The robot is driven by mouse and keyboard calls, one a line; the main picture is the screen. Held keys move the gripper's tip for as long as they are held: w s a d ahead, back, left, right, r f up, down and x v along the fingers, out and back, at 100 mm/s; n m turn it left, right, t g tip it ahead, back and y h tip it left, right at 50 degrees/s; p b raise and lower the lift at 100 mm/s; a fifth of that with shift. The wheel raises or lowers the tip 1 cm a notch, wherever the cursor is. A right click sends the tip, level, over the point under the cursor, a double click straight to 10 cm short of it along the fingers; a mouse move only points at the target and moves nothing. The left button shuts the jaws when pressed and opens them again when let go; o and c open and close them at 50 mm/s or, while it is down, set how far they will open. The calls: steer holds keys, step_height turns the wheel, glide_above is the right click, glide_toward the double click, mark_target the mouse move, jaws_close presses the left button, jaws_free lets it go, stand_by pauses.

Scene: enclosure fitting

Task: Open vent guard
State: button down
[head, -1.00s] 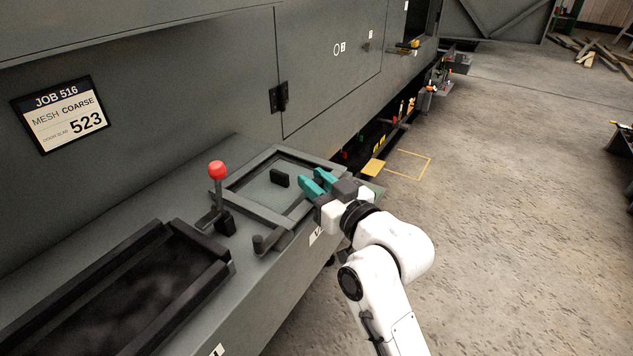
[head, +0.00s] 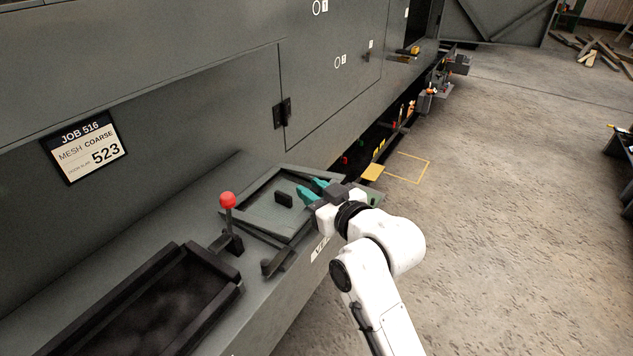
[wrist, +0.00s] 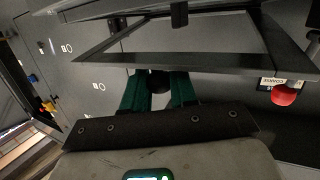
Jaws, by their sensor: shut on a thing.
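The vent guard (head: 262,214) is a grey square framed panel on the ledge of the machine, with a small black block (head: 284,199) near its middle. Its near edge looks raised a little off the ledge, so it sits slightly tilted. My gripper (head: 312,188) is at the guard's right side, its teal fingers pointing left. In the wrist view, my gripper (wrist: 158,88) is closed around a dark round knob (wrist: 160,80) just below the guard's frame bar (wrist: 215,62). The fingers hide part of that knob.
A red-balled lever (head: 228,201) stands left of the guard. A dark open tray (head: 235,288) is at the front left, and a short dark peg (head: 267,268) is near the ledge edge. A JOB 516 sign (head: 85,148) is on the wall.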

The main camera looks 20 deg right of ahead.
steer(key=w+a+r+n+g+h+p, duration=0.1)
steer(key=w+a+r+g+h+p, duration=0.1)
steer(key=p, duration=0.9)
steer(key=w+a+r+n+g+h+p, duration=0.1)
steer(key=w+a+r+g+h+p, duration=0.1)
steer(key=w+a+r+g+p, duration=0.3)
steer(key=shift+w+a+r+n+g+h+p, duration=0.35)
steer(key=shift+w+r+g+p, duration=1.05)
steer(key=shift+r+p, duration=1.25)
steer(key=shift+w+f, duration=0.25)
steer(key=shift+f, duration=0.1)
steer(key=c, duration=1)
jaws_free()
steer(key=v, duration=1)
steer(key=shift+s+r+b, duration=0.25)
steer(key=shift+s+b, duration=0.05)
steer(key=shift+s, duration=0.05)
